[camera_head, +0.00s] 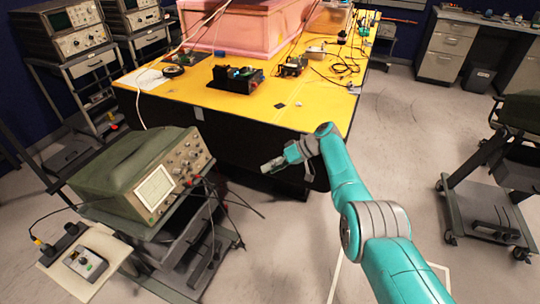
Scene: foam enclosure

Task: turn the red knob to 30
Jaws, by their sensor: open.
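I cannot clearly pick out a red knob in this view. An oscilloscope (125,165) with a green-grey case stands on a cart at the left, its small screen and knob panel facing right and toward me. Its knobs are too small to tell their colours or settings. A small grey control box (85,263) with a dark round control lies on a pale board at the lower left. My gripper (268,167) is at the end of my teal arm, right of the oscilloscope and apart from it. It is open, and I see nothing held in it.
A yellow-topped table (215,100) with a pink foam enclosure (245,25) and several small devices stands behind my gripper. Dark cables hang at the oscilloscope's right side. Carts with instruments stand at the upper left, and another cart (485,215) at the right. Floor is clear right of the table.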

